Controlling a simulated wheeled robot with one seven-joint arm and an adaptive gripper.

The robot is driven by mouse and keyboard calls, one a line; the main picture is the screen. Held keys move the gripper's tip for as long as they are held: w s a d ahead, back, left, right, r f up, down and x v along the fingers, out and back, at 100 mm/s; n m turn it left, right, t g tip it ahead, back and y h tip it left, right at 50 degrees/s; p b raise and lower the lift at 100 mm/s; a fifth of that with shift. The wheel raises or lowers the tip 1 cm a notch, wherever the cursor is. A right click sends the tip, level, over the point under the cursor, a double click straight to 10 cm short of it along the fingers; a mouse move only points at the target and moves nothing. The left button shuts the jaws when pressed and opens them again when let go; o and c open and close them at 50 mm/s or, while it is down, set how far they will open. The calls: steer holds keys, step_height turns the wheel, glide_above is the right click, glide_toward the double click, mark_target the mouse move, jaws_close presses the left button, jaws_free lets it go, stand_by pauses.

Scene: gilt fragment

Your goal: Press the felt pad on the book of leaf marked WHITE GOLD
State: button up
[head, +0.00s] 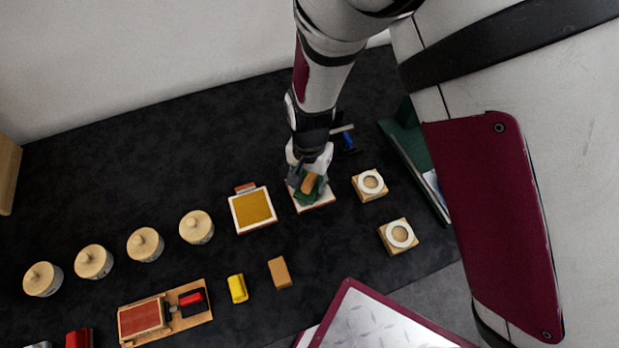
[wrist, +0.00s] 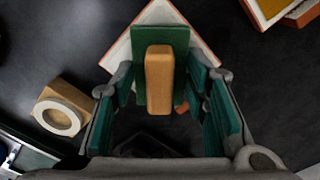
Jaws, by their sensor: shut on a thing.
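My gripper (head: 308,180) is shut on the wooden handle of a green pad (wrist: 142,48). The tan handle (wrist: 159,75) stands between the fingers in the wrist view. The pad is over a book with a pale leaf face and orange-red edges (wrist: 120,52), which also shows under the gripper in the head view (head: 322,203). The pad and gripper hide much of this book. I cannot tell whether the pad touches the leaf. A second book with a gold-yellow face (head: 253,209) lies just left of it. No lettering is readable on either book.
Two wooden blocks with white rings (head: 370,184) (head: 399,235) stand to the right, beside a dark green case (head: 410,150). Several lidded pots (head: 196,227) line the left. A tan block (head: 280,272), a yellow block (head: 237,288) and a wooden board (head: 195,322) lie in front.

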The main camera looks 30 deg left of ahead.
mark_target(309, 178)
steer(key=shift+d+f, duration=0.1)
steer(key=shift+f, duration=0.5)
stand_by(1.8)
steer(key=shift+s+r, duration=0.1)
steer(key=shift+r, duration=0.05)
steer(key=shift+r+p, duration=1.9)
steer(key=shift+r, duration=1.6)
